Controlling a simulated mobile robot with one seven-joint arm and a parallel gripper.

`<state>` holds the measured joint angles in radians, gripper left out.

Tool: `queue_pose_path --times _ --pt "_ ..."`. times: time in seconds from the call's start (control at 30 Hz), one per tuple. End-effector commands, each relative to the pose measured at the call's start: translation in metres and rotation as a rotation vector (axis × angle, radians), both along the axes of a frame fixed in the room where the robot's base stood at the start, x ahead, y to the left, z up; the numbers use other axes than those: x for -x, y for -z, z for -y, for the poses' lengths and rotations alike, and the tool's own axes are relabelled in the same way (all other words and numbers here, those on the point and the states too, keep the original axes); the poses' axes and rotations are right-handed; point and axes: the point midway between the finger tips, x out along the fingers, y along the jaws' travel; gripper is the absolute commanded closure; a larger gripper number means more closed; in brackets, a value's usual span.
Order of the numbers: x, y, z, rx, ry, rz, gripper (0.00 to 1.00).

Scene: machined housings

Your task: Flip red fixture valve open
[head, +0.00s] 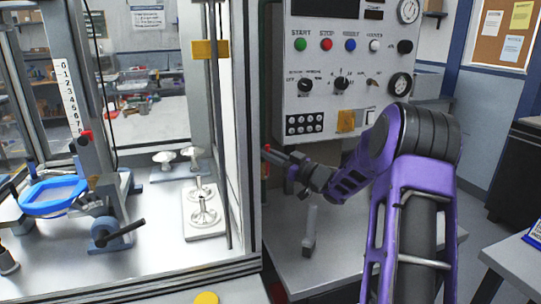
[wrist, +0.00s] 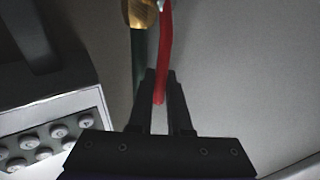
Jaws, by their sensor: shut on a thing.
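The red fixture valve handle (wrist: 165,45) is a thin red lever in the wrist view, running from the top edge down between my fingers. A brass fitting (wrist: 139,12) sits beside its upper end. My gripper (wrist: 160,84) is shut on the lower end of the red handle, with a finger on each side. In the head view my gripper (head: 272,156) reaches left to the edge of the machine enclosure, where a small bit of red (head: 266,149) shows at its tips. Most of the valve is hidden there.
The control panel (head: 344,60) with buttons, knobs and gauges stands behind my arm. A keypad block with round buttons (wrist: 50,140) is close at lower left in the wrist view. The enclosure's metal frame post (head: 244,130) stands just left of my gripper. A grey table (head: 340,265) lies below.

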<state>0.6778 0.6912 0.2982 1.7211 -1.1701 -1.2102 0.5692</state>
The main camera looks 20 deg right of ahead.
Motion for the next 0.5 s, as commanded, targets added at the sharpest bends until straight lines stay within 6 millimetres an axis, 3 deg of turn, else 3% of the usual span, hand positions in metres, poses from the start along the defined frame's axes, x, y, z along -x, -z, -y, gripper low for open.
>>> queue_pose_path --times 0.13,0.17,0.3,0.5 --pt "0.0006 0.0028 -0.0013 0.002 -0.003 -0.005 1.00" --pt "0.0005 0.0028 -0.0013 0.001 -0.003 -0.004 0.78" --pt "0.0004 0.0020 -0.0011 0.000 -0.003 -0.003 0.54" --pt "0.0002 0.0011 -0.0008 -0.001 -0.002 -0.002 0.54"
